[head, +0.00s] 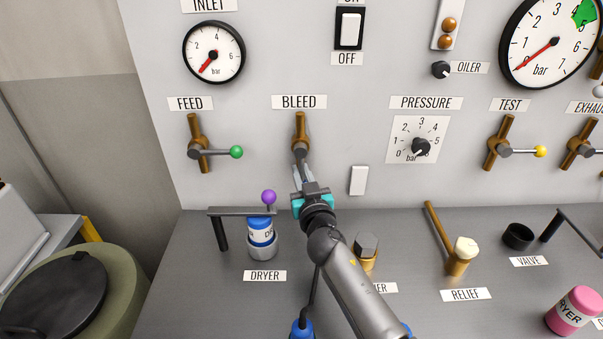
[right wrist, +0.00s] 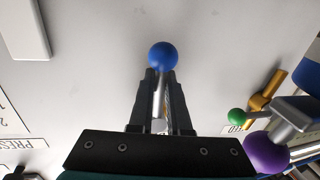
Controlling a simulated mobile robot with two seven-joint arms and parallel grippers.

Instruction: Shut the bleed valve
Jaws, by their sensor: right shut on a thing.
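The bleed valve (head: 300,125) is a brass pipe on the upright panel under the BLEED label (head: 299,102). Its grey lever points down, roughly in line with the pipe. My right gripper (head: 302,176) covers the lever's lower part in the head view. In the right wrist view, the lever's blue ball (right wrist: 162,56) sticks out just past the fingertips. My right gripper (right wrist: 161,88) is shut on the metal lever behind the ball. My left gripper is out of view.
The feed valve (head: 197,145) with a green knob is left of the bleed valve. A purple-knobbed arm (head: 240,211) stands over the dryer cup (head: 263,247) below left. A pressure dial (head: 418,145) and white plate (head: 359,180) are to the right. The relief lever (head: 440,228) rises from the bench.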

